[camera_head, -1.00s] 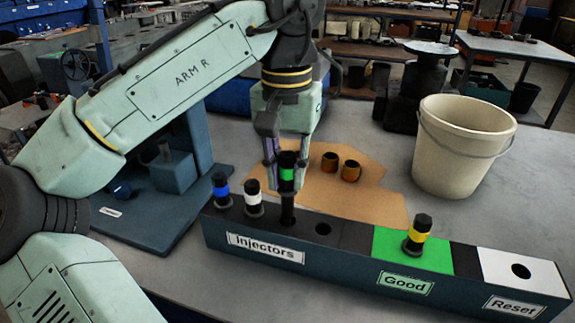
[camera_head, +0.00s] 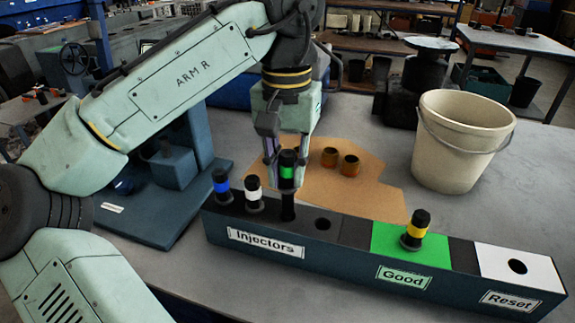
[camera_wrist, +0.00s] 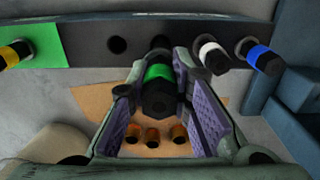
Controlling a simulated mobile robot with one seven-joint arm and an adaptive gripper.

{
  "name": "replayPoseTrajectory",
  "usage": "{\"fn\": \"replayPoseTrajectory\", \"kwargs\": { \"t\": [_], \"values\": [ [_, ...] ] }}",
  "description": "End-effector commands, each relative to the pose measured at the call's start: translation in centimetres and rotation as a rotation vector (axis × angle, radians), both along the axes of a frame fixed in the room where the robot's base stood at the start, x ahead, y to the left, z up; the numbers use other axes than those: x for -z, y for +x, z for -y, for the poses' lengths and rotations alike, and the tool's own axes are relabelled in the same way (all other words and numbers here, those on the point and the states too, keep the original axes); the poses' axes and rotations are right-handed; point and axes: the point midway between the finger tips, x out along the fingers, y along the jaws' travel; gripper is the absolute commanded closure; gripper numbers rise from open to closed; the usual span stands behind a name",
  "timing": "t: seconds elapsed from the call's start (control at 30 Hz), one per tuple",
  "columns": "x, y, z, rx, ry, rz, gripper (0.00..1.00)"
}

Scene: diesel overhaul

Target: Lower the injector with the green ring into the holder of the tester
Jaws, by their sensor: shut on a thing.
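The injector with the green ring (camera_head: 287,173) stands upright in my gripper (camera_head: 286,165), whose two fingers close on its sides. It sits higher than its neighbours, with its dark lower body showing down to the rack; I cannot tell whether the tip is still in its hole. In the wrist view the green ring (camera_wrist: 158,72) shows between the purple-lined pads of my gripper (camera_wrist: 162,88). The tester (camera_head: 195,135) is the blue-grey stand at left, partly hidden by my arm. Its block (camera_head: 173,172) stands on the base plate; the holder's opening is not clear.
The long rack (camera_head: 345,262) holds a blue-ringed injector (camera_head: 221,186) and a white-ringed injector (camera_head: 253,194) close left of my gripper. A yellow-ringed injector (camera_head: 416,229) stands in the green Good section. Cardboard (camera_head: 350,195) with brown cups (camera_head: 350,165) lies behind; a bucket (camera_head: 462,140) stands right.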

Motion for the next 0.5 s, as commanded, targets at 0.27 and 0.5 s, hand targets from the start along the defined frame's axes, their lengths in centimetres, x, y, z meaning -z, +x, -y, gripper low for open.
{"fn": "replayPoseTrajectory", "kwargs": {
  "t": [0.27,0.5],
  "values": [
    [0.5,0.0,0.0,0.0,0.0,0.0,1.0],
    [1.3,0.0,0.0,0.0,0.0,0.0,1.0]
  ]
}}
